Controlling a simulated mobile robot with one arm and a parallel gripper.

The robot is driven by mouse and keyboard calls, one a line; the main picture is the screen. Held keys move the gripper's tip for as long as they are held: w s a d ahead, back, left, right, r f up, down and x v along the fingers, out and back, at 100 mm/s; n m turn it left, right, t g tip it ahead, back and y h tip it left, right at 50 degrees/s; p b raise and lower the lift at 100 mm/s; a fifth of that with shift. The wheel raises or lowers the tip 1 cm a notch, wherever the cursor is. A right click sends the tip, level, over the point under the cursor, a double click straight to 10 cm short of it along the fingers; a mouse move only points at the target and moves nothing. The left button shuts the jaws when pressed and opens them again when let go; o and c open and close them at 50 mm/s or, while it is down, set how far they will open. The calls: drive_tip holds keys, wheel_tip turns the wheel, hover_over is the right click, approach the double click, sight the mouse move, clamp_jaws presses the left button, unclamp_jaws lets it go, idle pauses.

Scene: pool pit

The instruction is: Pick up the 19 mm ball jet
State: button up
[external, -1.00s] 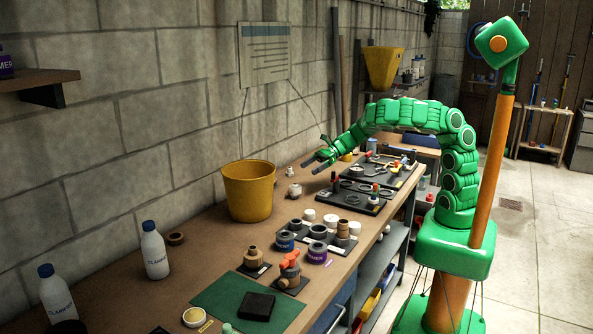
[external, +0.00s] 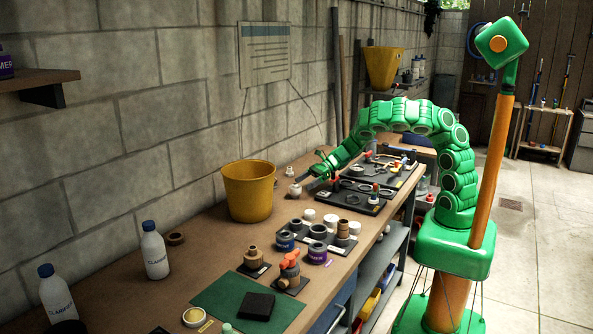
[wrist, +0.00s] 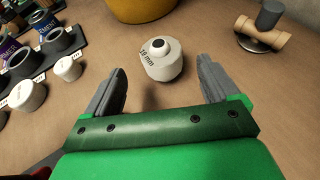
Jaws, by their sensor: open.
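The 19 mm ball jet (wrist: 162,60) is a small white round fitting with a dark hole on top and "19 mm" printed on it. It stands on the bench, and in the external view (external: 295,190) it is right of the yellow bucket. My gripper (wrist: 162,82) is open, with its two grey fingers to the left and right of the jet. The jet is just ahead of the space between the fingertips, with no clear contact. In the external view my gripper (external: 308,178) is low over the bench beside the jet.
The yellow bucket (external: 249,193) stands close behind the jet. A tan pipe fitting with a dark cap (wrist: 263,32) is at the right in the wrist view. White fittings (wrist: 27,95) and dark trays with cans are at the left. Bare bench surrounds the jet.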

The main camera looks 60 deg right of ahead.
sight(299, 185)
drive_tip(key=shift+x, duration=2.45)
drive_tip(key=shift+w+r, duration=0.1)
drive_tip(key=shift+c, duration=0.3)
drive_tip(key=c, duration=1.1)
drive_tip(key=shift+r, duration=0.1)
